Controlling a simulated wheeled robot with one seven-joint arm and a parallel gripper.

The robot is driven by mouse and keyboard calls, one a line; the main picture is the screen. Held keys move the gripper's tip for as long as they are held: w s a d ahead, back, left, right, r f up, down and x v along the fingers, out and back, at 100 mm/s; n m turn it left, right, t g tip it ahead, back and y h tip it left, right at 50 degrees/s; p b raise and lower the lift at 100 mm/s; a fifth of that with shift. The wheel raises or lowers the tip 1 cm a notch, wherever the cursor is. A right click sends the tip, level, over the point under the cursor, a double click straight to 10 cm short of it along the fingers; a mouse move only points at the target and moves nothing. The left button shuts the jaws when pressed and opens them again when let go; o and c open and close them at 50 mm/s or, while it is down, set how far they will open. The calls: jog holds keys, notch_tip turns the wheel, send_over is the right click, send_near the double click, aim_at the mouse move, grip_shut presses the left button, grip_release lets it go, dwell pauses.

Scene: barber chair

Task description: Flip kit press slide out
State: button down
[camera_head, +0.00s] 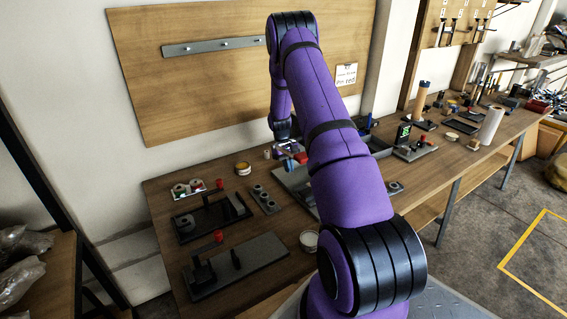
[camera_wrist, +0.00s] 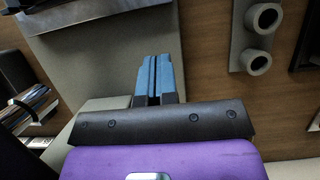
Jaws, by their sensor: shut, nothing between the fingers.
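My gripper (camera_wrist: 156,66) shows in the wrist view with its two blue fingers together and nothing between them. It hangs over a flat light-grey surface (camera_wrist: 100,60), apparently the grey tray (camera_head: 296,183) on the bench. In the head view my gripper (camera_head: 290,150) is small, at the tray's far left side, and partly hard to make out. Two dark press-like fixtures with red knobs lie at the left: one with a black frame (camera_head: 211,218) and one with a flat plate (camera_head: 238,267). I cannot tell which thing is the kit press or its slide.
A grey block with round sockets (camera_head: 264,200) lies left of the tray and shows at the wrist view's right (camera_wrist: 252,40). A stand with a green display (camera_head: 404,135) is right of the tray. My purple arm hides the bench's middle. Bare wood (camera_head: 165,260) shows at left.

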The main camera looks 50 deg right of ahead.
aim_at(298, 188)
jog(key=w, duration=0.3)
jog(key=shift+w+d, duration=0.3)
jog(key=shift+d, duration=0.1)
notch_tip(298, 188, up, 5)
jog(key=x, duration=1)
jog(key=s, duration=0.3)
jog(key=shift+a, duration=0.35)
jog(key=shift+s+a, duration=0.15)
jog(key=shift+s, duration=0.3)
jog(key=shift+s+a, duration=0.25)
jog(key=shift+s, duration=0.8)
